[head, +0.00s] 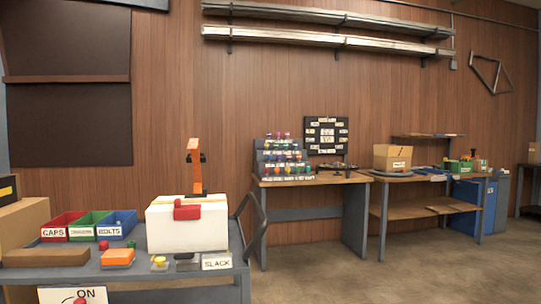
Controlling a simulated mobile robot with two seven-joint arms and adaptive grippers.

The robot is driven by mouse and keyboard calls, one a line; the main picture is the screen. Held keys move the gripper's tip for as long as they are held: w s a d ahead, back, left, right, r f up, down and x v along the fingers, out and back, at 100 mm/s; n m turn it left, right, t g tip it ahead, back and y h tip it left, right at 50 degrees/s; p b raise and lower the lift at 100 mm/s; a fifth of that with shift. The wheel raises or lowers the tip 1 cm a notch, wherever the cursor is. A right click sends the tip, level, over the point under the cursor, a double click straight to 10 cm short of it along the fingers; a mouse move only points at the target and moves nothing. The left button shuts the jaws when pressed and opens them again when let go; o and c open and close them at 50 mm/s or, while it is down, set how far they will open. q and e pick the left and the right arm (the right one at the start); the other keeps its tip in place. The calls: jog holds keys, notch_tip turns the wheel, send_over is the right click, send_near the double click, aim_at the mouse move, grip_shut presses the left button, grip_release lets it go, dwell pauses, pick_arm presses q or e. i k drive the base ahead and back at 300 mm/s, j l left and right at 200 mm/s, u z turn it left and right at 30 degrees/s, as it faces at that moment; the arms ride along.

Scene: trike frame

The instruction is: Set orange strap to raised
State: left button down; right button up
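An orange strap (195,172) stands upright above the back part of a white box (205,234) on the cart at the left. Its top end is bent a little toward the left, and a small dark piece sits across it partway up. A red block (187,209) is on the box's upper front edge. A white label reading SLACK (216,262) stands in front of the box. Neither of my grippers shows in the head view.
The blue-grey cart (200,282) also carries red, green and blue bins (88,225), a brown block (46,257) and an orange block (118,257). A dark handle (256,215) rises at its right. Workbenches (314,180) stand beyond; the floor (330,275) at right is clear.

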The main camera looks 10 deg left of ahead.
aim_at(194, 144)
jog(key=i+l+z, duration=0.2)
jog(key=z, duration=0.15)
jog(key=i+l+z, duration=0.1)
jog(key=i+z, duration=0.25)
jog(key=i+l+z, duration=0.1)
jog(key=z, duration=0.25)
jog(key=i+u, duration=0.25)
jog(key=i, duration=0.3)
jog(key=i+u, duration=0.3)
jog(key=i, duration=0.2)
jog(key=i+l+u, duration=0.25)
jog(key=i, duration=0.3)
jog(key=i+j+u, duration=0.15)
jog(key=i+u, duration=0.2)
jog(key=i, duration=0.4)
jog(key=i+u, duration=0.35)
jog(key=i, duration=0.4)
jog(key=i+j+z, duration=0.1)
jog(key=i+z, duration=0.3)
jog(key=i, duration=1.3)
jog(key=i+u, duration=0.2)
jog(key=i, duration=0.25)
jog(key=i+l+u, duration=0.2)
jog(key=i, duration=0.25)
jog(key=i+l+u, duration=0.1)
jog(key=i+u, duration=0.15)
jog(key=i, duration=0.2)
jog(key=u, duration=1.85)
